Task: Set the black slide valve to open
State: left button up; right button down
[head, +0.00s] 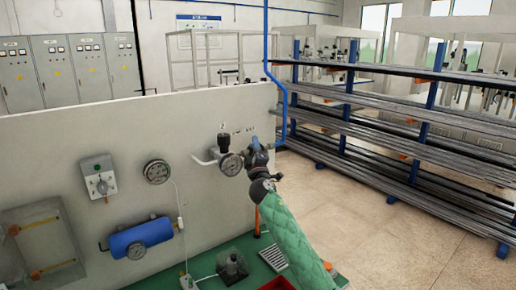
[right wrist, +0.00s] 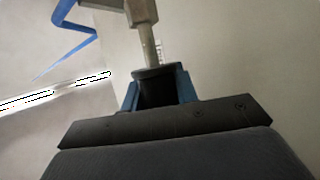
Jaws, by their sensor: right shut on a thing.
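The black slide valve (right wrist: 155,92) shows in the right wrist view as a dark sleeve below a grey metal fitting (right wrist: 142,15). My right gripper (right wrist: 158,96) has its blue fingers on either side of the sleeve and is shut on it. In the head view my right gripper (head: 256,158) is at the panel's right end, just right of a round gauge, and hides most of the valve there. The valve's slide position cannot be told. My left gripper is not in view.
The pale panel (head: 90,135) carries a round gauge (head: 231,164), another gauge (head: 157,171), a switch box (head: 98,178) and a blue tank (head: 141,238). A blue pipe (head: 284,110) runs beside the panel's right end. A pipe rack (head: 400,125) stands behind on the right, with clear floor before it.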

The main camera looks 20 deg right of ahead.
jog(key=c, duration=1.4)
grip_release()
jog(key=shift+a+f, duration=0.15)
jog(key=shift+f, duration=0.05)
jog(key=o, duration=0.3)
jog(key=shift+s+a+r, duration=0.1)
jog(key=shift+a+r, duration=0.05)
jog(key=shift+a, duration=0.05)
jog(key=shift+s+d, duration=0.1)
jog(key=shift+s+f+b, duration=0.25)
jog(key=shift+f+b, duration=0.1)
pick_arm(q)
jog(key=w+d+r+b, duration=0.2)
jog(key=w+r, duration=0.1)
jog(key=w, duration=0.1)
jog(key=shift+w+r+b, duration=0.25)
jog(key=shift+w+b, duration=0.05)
jog(key=shift+b, duration=0.1)
pick_arm(e)
jog(key=shift+v, duration=3.45)
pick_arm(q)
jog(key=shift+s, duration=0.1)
